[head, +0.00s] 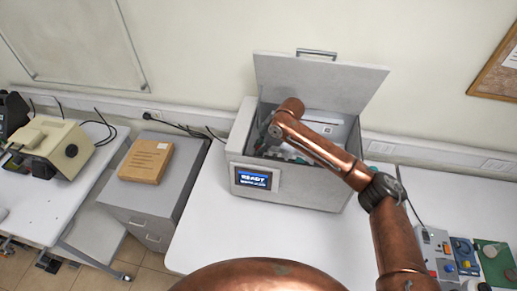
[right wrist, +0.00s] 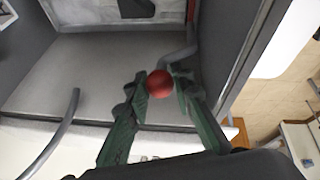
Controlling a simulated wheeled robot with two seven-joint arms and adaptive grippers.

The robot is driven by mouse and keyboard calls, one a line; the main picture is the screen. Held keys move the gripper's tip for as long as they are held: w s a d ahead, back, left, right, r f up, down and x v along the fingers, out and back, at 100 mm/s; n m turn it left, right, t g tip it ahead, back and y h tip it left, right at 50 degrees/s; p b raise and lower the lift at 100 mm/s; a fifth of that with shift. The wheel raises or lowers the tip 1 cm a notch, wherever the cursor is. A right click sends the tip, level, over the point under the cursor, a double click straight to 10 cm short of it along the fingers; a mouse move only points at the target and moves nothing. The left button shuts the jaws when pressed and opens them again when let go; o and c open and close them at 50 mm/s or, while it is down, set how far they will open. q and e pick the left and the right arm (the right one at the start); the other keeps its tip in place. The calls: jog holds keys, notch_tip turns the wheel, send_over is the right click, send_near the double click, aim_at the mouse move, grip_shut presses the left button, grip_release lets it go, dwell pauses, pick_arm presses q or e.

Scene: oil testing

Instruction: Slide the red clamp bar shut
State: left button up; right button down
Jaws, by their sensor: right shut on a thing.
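The grey tester (head: 238,150) stands on the white bench with its lid (head: 318,82) raised and a lit screen reading READY (head: 254,179) on its front. My right arm reaches over its front into the open chamber. My right gripper (head: 264,141) is mostly hidden there behind my arm. In the right wrist view its green fingers (right wrist: 161,88) are closed on a round red knob (right wrist: 160,83). A bent grey rod (right wrist: 180,52) shows just beyond the knob. Most of the clamp bar cannot be made out. My left gripper is not in view.
A cardboard box (head: 147,161) lies on a grey cabinet (head: 180,185) to the left. A beige device (head: 55,147) stands on the far left table. Small coloured instruments (head: 465,255) lie at the right. The white bench (head: 205,225) is clear before the tester.

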jog(key=shift+w, duration=0.1)
jog(key=shift+w+d+r, duration=0.1)
jog(key=shift+w+d, duration=0.05)
jog(key=shift+w, duration=0.45)
jog(key=shift+w+d+r, duration=0.1)
jog(key=shift+w+d, duration=0.05)
jog(key=shift+w, duration=0.45)
jog(key=c, duration=1.7)
grip_release()
jog(key=shift+w+f, duration=0.15)
jog(key=v, duration=1.2)
jog(key=shift+a, duration=0.1)
